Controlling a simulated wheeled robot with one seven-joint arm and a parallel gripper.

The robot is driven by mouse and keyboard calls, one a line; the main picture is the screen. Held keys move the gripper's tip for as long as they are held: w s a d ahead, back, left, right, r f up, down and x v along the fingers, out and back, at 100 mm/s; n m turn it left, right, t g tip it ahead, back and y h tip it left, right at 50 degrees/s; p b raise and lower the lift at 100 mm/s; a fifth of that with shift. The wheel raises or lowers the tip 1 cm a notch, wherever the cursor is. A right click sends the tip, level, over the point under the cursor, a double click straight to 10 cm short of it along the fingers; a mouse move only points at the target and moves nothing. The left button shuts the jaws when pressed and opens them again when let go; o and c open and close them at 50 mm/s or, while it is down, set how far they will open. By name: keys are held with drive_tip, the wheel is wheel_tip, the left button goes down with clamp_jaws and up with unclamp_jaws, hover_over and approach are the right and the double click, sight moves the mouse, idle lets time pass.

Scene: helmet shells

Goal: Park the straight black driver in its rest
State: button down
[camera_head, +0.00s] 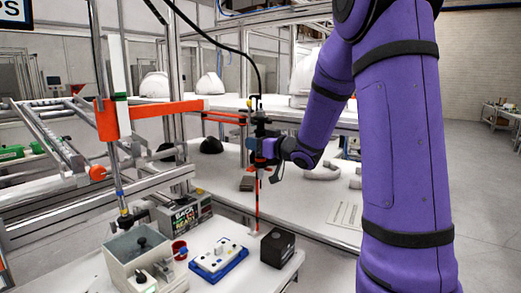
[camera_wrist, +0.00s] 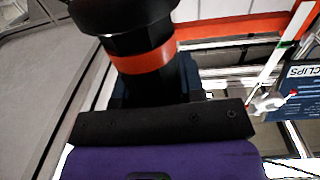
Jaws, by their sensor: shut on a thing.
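My gripper (camera_head: 270,152) is shut on the black driver (camera_head: 259,128) and holds it upright above the front bench. A black cable rises from the driver's top. In the wrist view the driver (camera_wrist: 140,62) fills the top middle, black with an orange ring, against the dark jaw bar (camera_wrist: 160,124). The fingertips are hidden there. I cannot tell which fixture is the driver's rest.
A metal post with an orange bar (camera_head: 150,115) stands left. White helmet shells (camera_head: 210,84) sit behind.

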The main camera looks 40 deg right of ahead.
drive_tip(key=shift+w+d, duration=0.1)
drive_tip(key=shift+w, duration=0.1)
unclamp_jaws()
idle(0.6)
drive_tip(key=shift+s, duration=0.15)
drive_tip(key=v, duration=1)
drive_tip(key=shift+s+d, duration=0.15)
drive_tip(key=shift+s, duration=0.2)
idle(0.5)
